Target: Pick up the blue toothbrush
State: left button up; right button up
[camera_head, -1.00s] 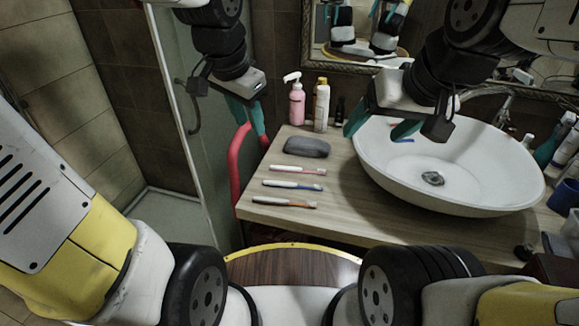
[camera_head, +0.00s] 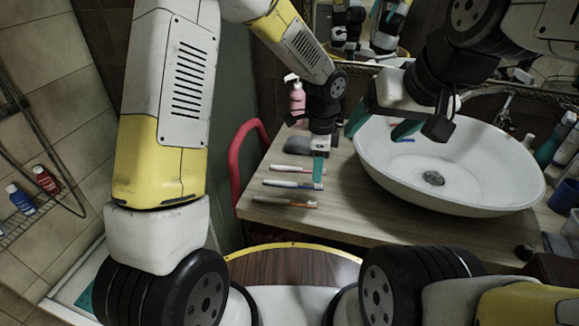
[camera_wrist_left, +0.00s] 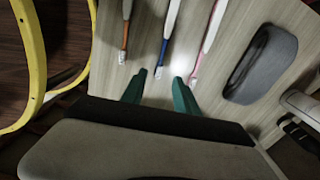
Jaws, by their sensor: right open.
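The blue toothbrush (camera_head: 285,184) lies on the wooden counter between an orange toothbrush (camera_head: 283,200) and a pink one (camera_head: 287,169). My left gripper (camera_head: 318,168) points down over the brush-head ends. In the left wrist view, the left gripper (camera_wrist_left: 160,84) is open, and the head end of the blue toothbrush (camera_wrist_left: 167,40) shows between its fingertips. I cannot tell how far the tips are above the counter. The orange toothbrush (camera_wrist_left: 126,28) and pink toothbrush (camera_wrist_left: 211,32) lie to either side. My right gripper (camera_head: 381,124) is open and empty above the basin.
A white vessel basin (camera_head: 385,172) stands right of the brushes. A dark grey object (camera_head: 296,145) lies behind them, with a pink pump bottle (camera_head: 297,97) further back. A red curved rail (camera_head: 236,175) runs along the counter's left side.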

aim_at(319, 185)
pick_arm(q)
jog(key=f, duration=0.5)
jog(key=shift+s+d, duration=0.15)
jog(key=shift+d, duration=0.15)
jog(key=shift+r, duration=0.1)
grip_shut()
